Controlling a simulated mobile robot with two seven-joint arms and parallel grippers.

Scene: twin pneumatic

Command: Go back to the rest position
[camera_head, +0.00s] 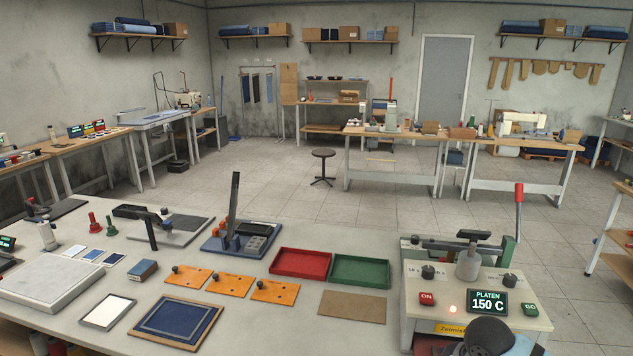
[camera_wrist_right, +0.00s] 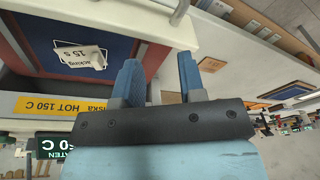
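My right gripper (camera_wrist_right: 157,65) shows in the right wrist view. Its two blue fingers stand apart with nothing between them, so it is open and empty. It is close to the front of the heat press, whose yellow label (camera_wrist_right: 60,104) reads HOT 150 C. In the head view a dark rounded part, likely of my right arm, covers part of the press's lower front; the fingers cannot be made out there. The heat press (camera_head: 470,270) stands at the bench's right end, its display (camera_head: 487,302) reading PLATEN 150 C. My left gripper is not in view.
The bench (camera_head: 240,330) holds a red tray (camera_head: 301,263), a green tray (camera_head: 360,270), several orange plates (camera_head: 231,284), a framed blue panel (camera_head: 176,321) and a brown board (camera_head: 351,306). The press's red-tipped lever (camera_head: 519,195) stands up. Open floor (camera_head: 270,195) lies beyond the bench.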

